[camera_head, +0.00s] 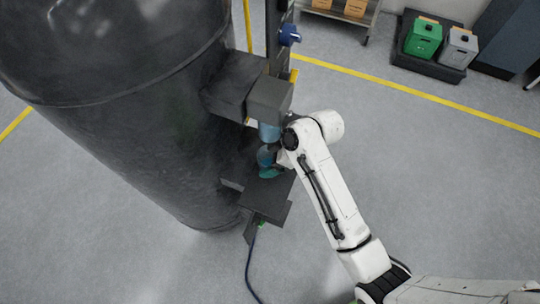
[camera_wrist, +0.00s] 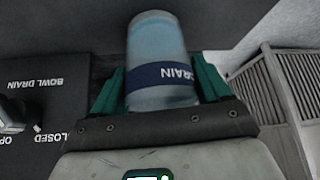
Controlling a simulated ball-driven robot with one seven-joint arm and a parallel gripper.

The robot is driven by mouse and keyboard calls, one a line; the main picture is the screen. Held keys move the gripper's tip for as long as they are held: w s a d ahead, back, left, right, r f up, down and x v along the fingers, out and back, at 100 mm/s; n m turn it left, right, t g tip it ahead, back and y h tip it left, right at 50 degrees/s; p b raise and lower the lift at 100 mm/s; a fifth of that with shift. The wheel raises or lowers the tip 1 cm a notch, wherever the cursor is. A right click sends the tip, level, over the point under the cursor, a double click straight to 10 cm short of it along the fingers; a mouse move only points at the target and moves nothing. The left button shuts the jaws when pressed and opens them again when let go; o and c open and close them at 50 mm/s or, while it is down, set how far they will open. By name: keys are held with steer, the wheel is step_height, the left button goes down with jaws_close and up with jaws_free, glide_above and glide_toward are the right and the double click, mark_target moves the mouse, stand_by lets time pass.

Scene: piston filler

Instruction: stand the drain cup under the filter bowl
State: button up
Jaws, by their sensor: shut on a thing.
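The drain cup (camera_wrist: 158,42) is a pale blue, see-through cylinder with a dark band reading "DRAIN". My gripper (camera_wrist: 160,88) has its teal fingers on either side of the cup and is shut on it. In the head view, the filter bowl (camera_head: 269,131) is a blue cylinder under a dark grey block. The cup (camera_head: 265,155) shows just below the bowl, with my gripper (camera_head: 270,171) at it, above a dark shelf (camera_head: 266,203). My arm partly hides this spot. I cannot tell whether the cup touches the shelf.
A dark panel marked "BOWL DRAIN" with a valve handle (camera_wrist: 12,118) is left of the cup in the wrist view. A large dark tank (camera_head: 125,95) stands at the left. A green box (camera_head: 423,40) and a grey box (camera_head: 458,47) are far off. Floor at the right is clear.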

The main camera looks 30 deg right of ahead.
steer(key=shift+f, duration=0.1)
steer(key=o, duration=1)
steer(key=shift+o, duration=0.2)
steer(key=v, duration=1.2)
steer(key=s+a+f+m+g+h, duration=0.1)
steer(key=s+a+f+m, duration=0.1)
steer(key=s+f+m, duration=0.4)
steer(key=s+d+f+m+g+h, duration=0.1)
steer(key=s+d+m+h, duration=0.1)
steer(key=s, duration=0.4)
steer(key=s+d+f+m+g+h, duration=0.1)
steer(key=s+d+f+m+h, duration=0.1)
steer(key=s, duration=0.4)
steer(key=shift+s+d+m+b, duration=0.3)
steer(key=shift+s+d+m, duration=0.1)
steer(key=shift+d, duration=0.05)
